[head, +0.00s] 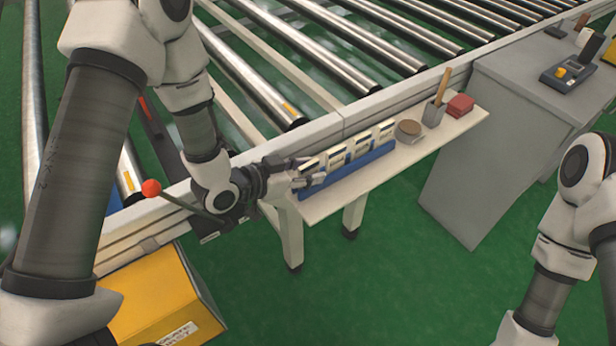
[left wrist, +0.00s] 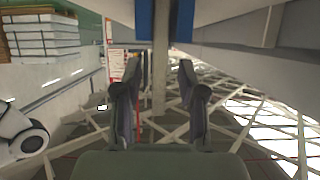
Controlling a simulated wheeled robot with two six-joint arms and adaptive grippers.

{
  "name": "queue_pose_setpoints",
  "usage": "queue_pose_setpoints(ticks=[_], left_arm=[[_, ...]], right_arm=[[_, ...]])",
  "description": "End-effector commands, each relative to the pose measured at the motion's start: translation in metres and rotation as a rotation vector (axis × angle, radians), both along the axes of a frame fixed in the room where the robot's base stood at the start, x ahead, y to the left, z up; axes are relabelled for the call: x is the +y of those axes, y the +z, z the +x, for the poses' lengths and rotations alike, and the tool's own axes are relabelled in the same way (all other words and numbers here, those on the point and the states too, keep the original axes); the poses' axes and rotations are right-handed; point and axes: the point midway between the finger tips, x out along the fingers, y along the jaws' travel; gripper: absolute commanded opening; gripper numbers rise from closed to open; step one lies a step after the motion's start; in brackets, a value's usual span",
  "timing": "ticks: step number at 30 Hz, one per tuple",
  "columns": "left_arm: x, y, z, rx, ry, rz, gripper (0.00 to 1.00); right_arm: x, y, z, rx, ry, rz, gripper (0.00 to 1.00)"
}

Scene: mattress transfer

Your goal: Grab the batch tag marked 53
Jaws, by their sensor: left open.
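Several pale batch tags (head: 362,146) stand in a row in a blue rack (head: 362,169) on a narrow white shelf. Their markings are too small to read, so I cannot tell which is 53. My left gripper (head: 318,171) is open at the rack's left end, its fingers near the leftmost tag (head: 309,165); I cannot tell whether they touch it. In the left wrist view the open fingers (left wrist: 157,85) have a visible gap, and blue parts, likely the rack (left wrist: 163,20), show at the top edge. My right gripper is outside the views; only its arm shows.
On the shelf (head: 430,150), right of the rack, are a round brown item (head: 409,128), a cup with a wooden stick (head: 434,113) and a red block (head: 460,105). A roller conveyor (head: 300,60) runs behind. A red-knobbed lever (head: 152,188) and yellow box (head: 165,300) are left.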

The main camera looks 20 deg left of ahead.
Motion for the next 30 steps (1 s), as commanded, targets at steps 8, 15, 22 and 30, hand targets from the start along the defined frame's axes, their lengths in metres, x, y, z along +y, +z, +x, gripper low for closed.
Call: queue_pose_setpoints(ticks=[8,15,22,30], left_arm=[[0.0,0.0,0.001,0.001,0.002,-0.001,0.16],[0.0,0.0,0.001,0.002,0.002,-0.001,0.0],[0.0,0.001,0.001,0.001,0.002,-0.001,0.0],[0.0,0.031,0.001,-0.002,0.001,-0.001,0.0]], right_arm=[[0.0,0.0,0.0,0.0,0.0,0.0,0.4],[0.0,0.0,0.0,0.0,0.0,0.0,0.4],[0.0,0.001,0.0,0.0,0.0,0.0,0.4],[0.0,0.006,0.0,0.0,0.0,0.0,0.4]])
